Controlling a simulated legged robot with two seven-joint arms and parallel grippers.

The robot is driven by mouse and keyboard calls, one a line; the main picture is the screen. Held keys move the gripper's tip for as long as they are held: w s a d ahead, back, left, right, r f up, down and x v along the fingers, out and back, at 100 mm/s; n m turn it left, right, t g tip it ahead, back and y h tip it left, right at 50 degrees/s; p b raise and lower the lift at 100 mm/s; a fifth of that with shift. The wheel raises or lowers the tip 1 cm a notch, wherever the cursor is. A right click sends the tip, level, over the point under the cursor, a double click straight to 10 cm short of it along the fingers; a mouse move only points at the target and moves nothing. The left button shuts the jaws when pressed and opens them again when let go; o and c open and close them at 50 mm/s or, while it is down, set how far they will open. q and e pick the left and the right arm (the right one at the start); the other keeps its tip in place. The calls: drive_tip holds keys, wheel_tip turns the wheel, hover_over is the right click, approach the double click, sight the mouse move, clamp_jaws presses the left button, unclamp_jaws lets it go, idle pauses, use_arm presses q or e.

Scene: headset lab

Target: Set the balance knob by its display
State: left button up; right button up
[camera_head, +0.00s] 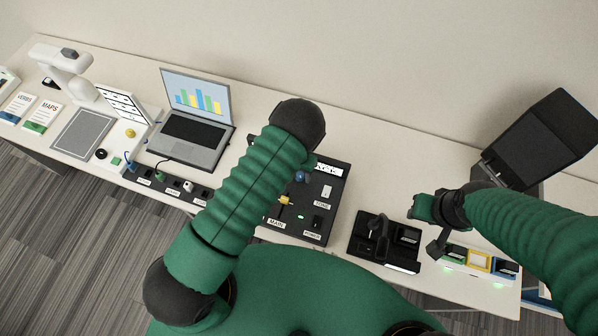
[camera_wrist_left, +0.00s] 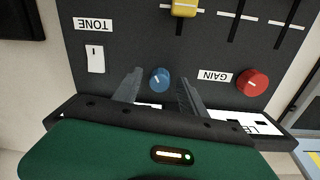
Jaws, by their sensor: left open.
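The mixer panel (camera_head: 325,205) is black and carries a blue knob (camera_head: 300,176), the likely balance knob. In the left wrist view the blue knob (camera_wrist_left: 160,79) sits between the two spread fingers of my left gripper (camera_wrist_left: 160,82), with gaps on both sides. A white strip (camera_wrist_left: 263,125) with dark lettering lies at the panel edge, partly hidden by my gripper; its reading cannot be made out. In the head view my left forearm covers much of the panel and the gripper. My right gripper (camera_head: 424,207) is above the table at the right, its jaws unclear.
A red GAIN knob (camera_wrist_left: 252,82), a yellow slider (camera_wrist_left: 184,7) and a white TONE switch (camera_wrist_left: 95,58) are near the blue knob. A laptop (camera_head: 195,128) stands left of the panel. A black device (camera_head: 385,240) and a dark box (camera_head: 540,138) are on the right.

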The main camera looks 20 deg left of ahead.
use_arm(q)
drive_tip(key=shift+d, duration=0.15)
drive_tip(key=shift+w+d, duration=0.1)
drive_tip(key=shift+w, duration=0.05)
drive_tip(key=c, duration=0.5)
drive_tip(key=shift+a+f, duration=0.1)
drive_tip(key=shift+a, duration=0.3)
clamp_jaws()
drive_tip(key=shift+d+n, duration=0.25)
drive_tip(key=shift+n, duration=0.05)
drive_tip(key=n+b, duration=0.1)
drive_tip(key=n, duration=0.1)
drive_tip(key=shift+a+f+n+b, duration=0.1)
drive_tip(key=shift+n+b, duration=0.3)
drive_tip(key=n+b, duration=0.1)
drive_tip(key=n, duration=0.2)
drive_tip(key=shift+n, duration=0.3)
drive_tip(key=n, duration=0.3)
drive_tip(key=shift+b, duration=0.35)
drive_tip(key=n, duration=0.4)
drive_tip(key=shift+s+n, duration=0.2)
drive_tip(key=shift+n, duration=0.1)
use_arm(e)
drive_tip(key=x, duration=0.4)
drive_tip(key=shift+s, duration=0.3)
use_arm(q)
drive_tip(key=shift+d, duration=0.2)
